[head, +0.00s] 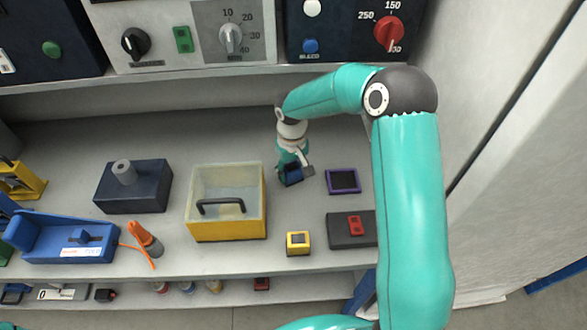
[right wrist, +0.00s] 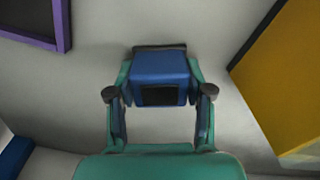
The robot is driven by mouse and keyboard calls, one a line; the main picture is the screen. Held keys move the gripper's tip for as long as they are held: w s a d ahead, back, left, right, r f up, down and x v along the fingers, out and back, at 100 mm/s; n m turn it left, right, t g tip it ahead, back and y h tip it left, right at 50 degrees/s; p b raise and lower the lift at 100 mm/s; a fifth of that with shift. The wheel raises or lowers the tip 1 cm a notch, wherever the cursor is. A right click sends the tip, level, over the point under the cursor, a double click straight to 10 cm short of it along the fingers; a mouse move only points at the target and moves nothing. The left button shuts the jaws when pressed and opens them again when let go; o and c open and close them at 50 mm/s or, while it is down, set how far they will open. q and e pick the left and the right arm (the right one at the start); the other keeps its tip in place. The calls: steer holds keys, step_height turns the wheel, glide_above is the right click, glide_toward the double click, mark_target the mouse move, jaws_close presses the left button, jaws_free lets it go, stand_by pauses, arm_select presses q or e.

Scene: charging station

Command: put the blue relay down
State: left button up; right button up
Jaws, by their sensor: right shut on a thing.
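The blue relay (right wrist: 160,72) is a small blue block with a dark face, seen between my fingers in the right wrist view. It also shows in the head view (head: 292,176), low over or on the shelf, right of the yellow bin. My right gripper (right wrist: 160,88) is shut on it, one finger at each side. In the head view my right gripper (head: 293,166) points down and partly covers the relay. I cannot tell whether the relay touches the shelf. My left gripper is not in view.
The yellow bin (head: 228,230) with a clear lid stands left of the relay. A purple-framed tray (head: 343,181) lies close on the right. A yellow block (head: 298,243) and a dark block with a red piece (head: 356,226) are nearer the front edge. Bare shelf lies between them.

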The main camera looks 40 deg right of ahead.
mark_target(292, 168)
steer(key=o, duration=1.2)
step_height(292, 168, up, 12)
steer(key=shift+r+b, duration=0.1)
steer(key=shift+b, duration=0.5)
